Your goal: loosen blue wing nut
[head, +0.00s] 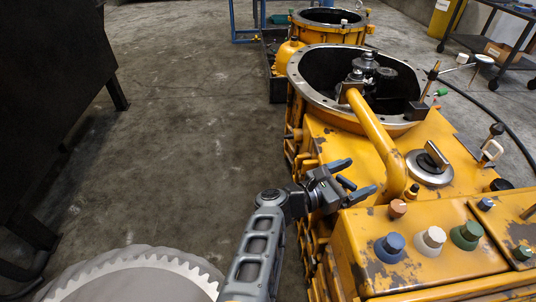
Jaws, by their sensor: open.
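No part with clear blue wings can be made out. A blue round knob (390,247) sits on the front yellow box, left of a white knob (430,240) and a green knob (467,234). A smaller blue fitting (485,204) is on the same box, farther back. My gripper (359,177) is open and empty. It appears over the left edge of the yellow transmission housing (345,145), left of the thick yellow pipe. In the picture it lies above and left of the blue knob, apart from it.
The thick yellow pipe (375,130) runs from the open round bell (300,80) toward the box. A silver disc with a T-handle (430,165) lies right of the pipe.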

